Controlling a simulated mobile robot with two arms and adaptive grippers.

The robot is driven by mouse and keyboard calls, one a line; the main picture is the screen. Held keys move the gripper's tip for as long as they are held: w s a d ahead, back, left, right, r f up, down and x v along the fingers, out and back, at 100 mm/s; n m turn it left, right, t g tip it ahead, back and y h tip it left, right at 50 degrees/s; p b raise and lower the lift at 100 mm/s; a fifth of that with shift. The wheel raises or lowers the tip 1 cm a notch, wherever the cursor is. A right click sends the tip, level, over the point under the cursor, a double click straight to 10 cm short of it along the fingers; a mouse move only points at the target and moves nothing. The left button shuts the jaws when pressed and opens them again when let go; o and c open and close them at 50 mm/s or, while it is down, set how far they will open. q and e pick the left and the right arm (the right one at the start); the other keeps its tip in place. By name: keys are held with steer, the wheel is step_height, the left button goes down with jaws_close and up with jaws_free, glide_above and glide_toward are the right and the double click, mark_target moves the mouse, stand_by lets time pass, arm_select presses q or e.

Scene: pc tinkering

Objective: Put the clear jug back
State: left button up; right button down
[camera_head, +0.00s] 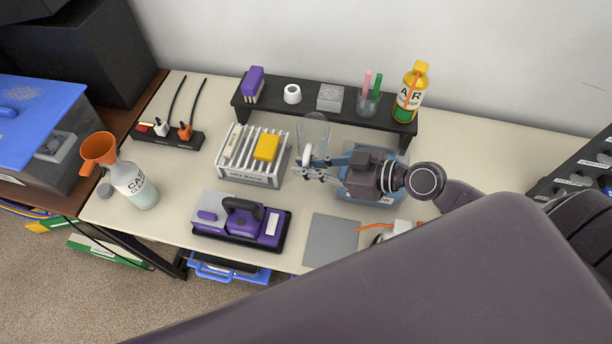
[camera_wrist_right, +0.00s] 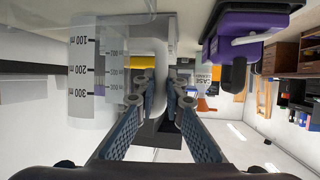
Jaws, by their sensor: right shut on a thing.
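The clear jug (camera_head: 314,130) is upright in front of the black shelf, right of the slotted rack. In the right wrist view the clear jug (camera_wrist_right: 93,75) shows its measuring marks, and its pale handle (camera_wrist_right: 157,85) lies between my fingers. My right gripper (camera_head: 309,170) reaches in from the right and is shut on that handle; it also shows in the wrist view (camera_wrist_right: 158,88). I cannot tell whether the jug's base touches the table. My left gripper is not in view.
A black shelf (camera_head: 330,112) with small items and a yellow-capped bottle (camera_head: 410,95) stands behind. The slotted rack (camera_head: 248,180) holds a yellow block (camera_head: 266,147). A blue-rimmed container (camera_head: 365,194) lies under my right gripper. A purple tool (camera_head: 240,220) and grey mat (camera_head: 332,240) are in front.

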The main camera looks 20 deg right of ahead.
step_height(320, 180, down, 4)
steer(key=shift+f+b, duration=0.1)
steer(key=shift+b, duration=0.3)
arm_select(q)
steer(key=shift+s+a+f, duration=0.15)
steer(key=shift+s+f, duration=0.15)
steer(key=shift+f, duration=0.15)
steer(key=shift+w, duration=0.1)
arm_select(e)
steer(key=c, duration=2)
jaws_free()
steer(key=shift+f, duration=0.1)
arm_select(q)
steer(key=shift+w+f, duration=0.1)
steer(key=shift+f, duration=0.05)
